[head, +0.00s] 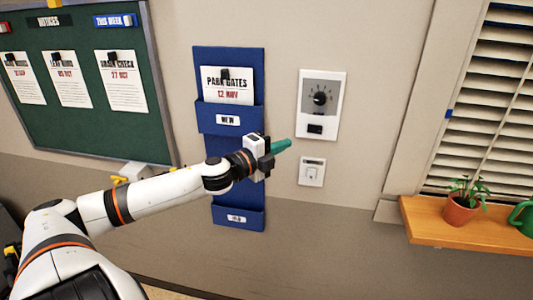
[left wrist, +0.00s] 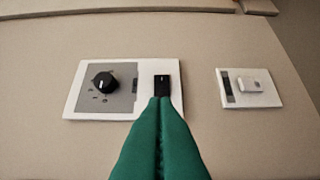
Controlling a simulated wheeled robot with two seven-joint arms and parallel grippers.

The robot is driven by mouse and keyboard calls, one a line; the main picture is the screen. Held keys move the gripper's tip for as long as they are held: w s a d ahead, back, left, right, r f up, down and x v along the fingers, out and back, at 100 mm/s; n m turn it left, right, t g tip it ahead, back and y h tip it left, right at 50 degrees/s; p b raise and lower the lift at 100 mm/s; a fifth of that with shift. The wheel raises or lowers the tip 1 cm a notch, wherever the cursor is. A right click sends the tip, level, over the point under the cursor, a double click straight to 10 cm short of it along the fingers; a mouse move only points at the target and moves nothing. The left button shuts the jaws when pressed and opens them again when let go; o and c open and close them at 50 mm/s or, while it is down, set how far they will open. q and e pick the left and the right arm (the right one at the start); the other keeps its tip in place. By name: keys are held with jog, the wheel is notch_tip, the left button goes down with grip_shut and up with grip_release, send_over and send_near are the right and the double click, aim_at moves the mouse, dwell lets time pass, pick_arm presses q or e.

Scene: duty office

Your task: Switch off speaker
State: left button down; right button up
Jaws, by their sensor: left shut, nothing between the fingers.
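A white wall panel (head: 335,112) with a grey face carries a round black knob (head: 320,98) and a small black rocker switch (head: 315,129) below it. In the left wrist view the panel (left wrist: 70,103) lies sideways, with the knob (left wrist: 104,82) at left and the rocker (left wrist: 161,86) in the middle. My left gripper (head: 288,144) has green fingers, shut and empty, left of and slightly below the rocker in the head view. In the left wrist view its fingertips (left wrist: 160,99) overlap the rocker's near end; I cannot tell whether they touch. My right gripper is out of view.
A white switch plate (head: 311,172) is below the panel. A blue wall file rack (head: 229,60) hangs at left, behind my left wrist. A green noticeboard (head: 80,125) is further left. A wooden shelf (head: 440,232) with a potted plant (head: 460,210) is at right.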

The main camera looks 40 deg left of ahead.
pick_arm(q)
jog(key=shift+s+a, duration=0.25)
jog(key=shift+s, duration=0.35)
jog(key=shift+s+a, duration=0.3)
jog(key=shift+s, duration=0.35)
jog(key=shift+s+a, duration=0.25)
jog(key=shift+s, duration=0.35)
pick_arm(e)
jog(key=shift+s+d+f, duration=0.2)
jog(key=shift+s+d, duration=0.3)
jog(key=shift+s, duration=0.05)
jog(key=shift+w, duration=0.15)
